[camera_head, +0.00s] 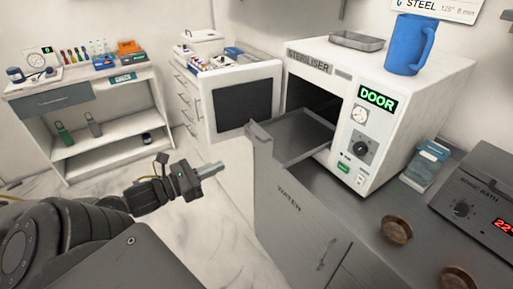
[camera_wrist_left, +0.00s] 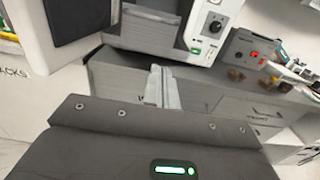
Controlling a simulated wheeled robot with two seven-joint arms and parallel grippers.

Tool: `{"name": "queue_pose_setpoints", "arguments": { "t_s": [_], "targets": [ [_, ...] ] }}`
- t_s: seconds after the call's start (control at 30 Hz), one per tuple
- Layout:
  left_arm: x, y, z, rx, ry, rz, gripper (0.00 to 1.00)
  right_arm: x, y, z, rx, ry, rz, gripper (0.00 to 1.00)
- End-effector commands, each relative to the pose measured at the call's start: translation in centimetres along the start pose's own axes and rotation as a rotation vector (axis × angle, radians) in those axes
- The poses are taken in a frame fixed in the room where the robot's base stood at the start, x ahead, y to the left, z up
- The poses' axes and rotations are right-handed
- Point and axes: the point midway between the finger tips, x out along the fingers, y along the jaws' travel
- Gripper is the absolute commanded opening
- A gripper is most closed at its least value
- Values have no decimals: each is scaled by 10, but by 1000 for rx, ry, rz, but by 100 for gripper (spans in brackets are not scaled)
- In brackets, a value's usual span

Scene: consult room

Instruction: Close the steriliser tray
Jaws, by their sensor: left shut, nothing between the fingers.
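The steriliser (camera_head: 400,100) is a white box on the grey counter, with its door (camera_head: 246,104) swung open to the left. The grey steriliser tray (camera_head: 292,136) sticks out of the dark opening, over the counter's front edge. It also shows in the left wrist view (camera_wrist_left: 150,32), near the top. My left gripper (camera_head: 218,168) is shut and empty, in front of the counter and left of the tray, apart from it. Its fingers (camera_wrist_left: 163,88) point toward the counter in the left wrist view. My right gripper is not in view.
A blue mug (camera_head: 410,45) and a metal dish (camera_head: 356,41) stand on the steriliser. Two brown bowls (camera_head: 396,230) and a sonic bath (camera_head: 480,200) are on the counter at right. A white side table (camera_head: 90,120) stands at far left. Floor between is clear.

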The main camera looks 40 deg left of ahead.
Motion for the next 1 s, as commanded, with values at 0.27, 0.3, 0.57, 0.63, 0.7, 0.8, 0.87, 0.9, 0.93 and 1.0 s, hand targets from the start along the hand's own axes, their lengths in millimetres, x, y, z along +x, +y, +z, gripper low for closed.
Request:
{"name": "queue_pose_setpoints", "arguments": {
  "t_s": [0.27, 0.3, 0.57, 0.63, 0.7, 0.8, 0.87, 0.9, 0.93, 1.0],
  "targets": [
    [14, 0, 0, 1, -4, -1, 0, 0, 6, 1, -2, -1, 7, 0],
    [19, 0, 0, 0, -3, -1, 0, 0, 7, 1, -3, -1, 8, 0],
    [55, 1, 1, 1, -4, 1, 0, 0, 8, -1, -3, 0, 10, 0],
    [63, 1, 1, -1, -5, 2, 0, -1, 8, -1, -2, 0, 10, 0],
    [72, 1, 1, 0, -4, 2, 0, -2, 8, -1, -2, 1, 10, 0],
    [85, 2, 2, -1, -5, 3, 0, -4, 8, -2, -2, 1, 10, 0],
    [92, 2, 2, -1, -4, 3, 0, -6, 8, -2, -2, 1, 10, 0],
    [97, 2, 2, -1, -4, 4, 0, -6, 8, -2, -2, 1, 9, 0],
    [101, 2, 2, -1, -4, 3, 0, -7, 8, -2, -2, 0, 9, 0],
    [109, 2, 3, -2, -3, 4, 0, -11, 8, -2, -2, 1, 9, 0]
  ]
}}
